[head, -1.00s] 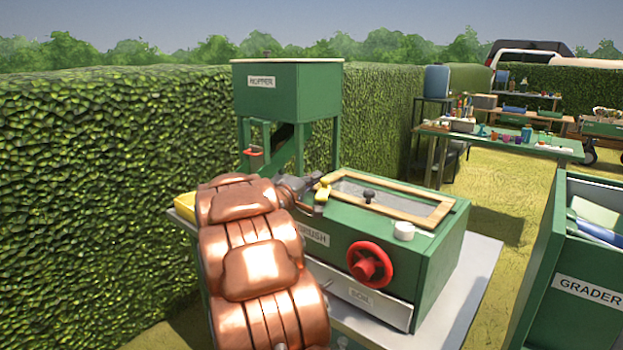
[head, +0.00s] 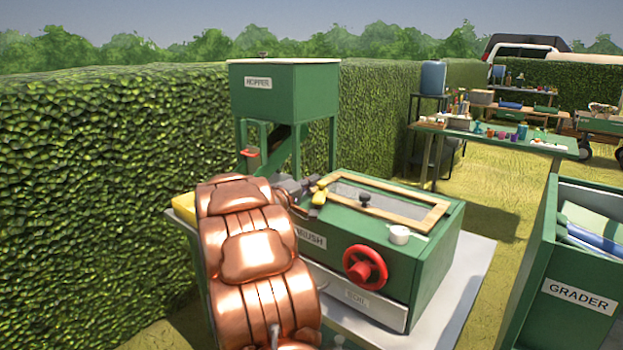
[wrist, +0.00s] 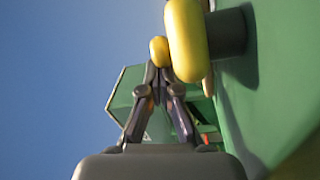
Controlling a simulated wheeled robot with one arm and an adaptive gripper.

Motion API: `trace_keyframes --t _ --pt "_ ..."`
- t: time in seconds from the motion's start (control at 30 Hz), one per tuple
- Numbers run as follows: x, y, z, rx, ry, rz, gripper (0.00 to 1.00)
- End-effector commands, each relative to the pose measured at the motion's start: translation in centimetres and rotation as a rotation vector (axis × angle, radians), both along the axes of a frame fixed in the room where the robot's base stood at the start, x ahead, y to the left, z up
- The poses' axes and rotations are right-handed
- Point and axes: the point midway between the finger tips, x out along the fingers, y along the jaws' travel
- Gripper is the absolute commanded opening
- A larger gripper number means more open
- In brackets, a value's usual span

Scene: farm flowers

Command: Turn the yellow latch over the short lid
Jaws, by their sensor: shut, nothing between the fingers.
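The yellow latch (head: 320,191) sits at the left end of the wooden-framed lid (head: 400,191) on top of the green machine. In the wrist view the latch (wrist: 188,42) is large, on a dark round pivot, with a small yellow knob (wrist: 158,50) beside it. I cannot tell whether the knob is part of the latch. My gripper (wrist: 158,76) is shut and empty, its fingertips just under the knob and beside the latch; I cannot tell if they touch. In the head view my gripper (head: 303,188) is left of the latch, partly hidden by my copper arm.
A red handwheel (head: 365,265) juts from the machine's front. The green hopper (head: 284,90) stands behind, a hedge (head: 100,180) at left, the green grader (head: 580,295) at right.

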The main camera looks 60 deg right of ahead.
Motion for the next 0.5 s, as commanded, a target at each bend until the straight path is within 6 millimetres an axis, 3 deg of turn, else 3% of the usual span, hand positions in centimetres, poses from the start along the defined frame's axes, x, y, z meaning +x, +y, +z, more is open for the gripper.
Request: trace_keyframes --t 0.5 --pt "-0.2 -0.27 0.44 0.003 0.003 -0.068 0.0"
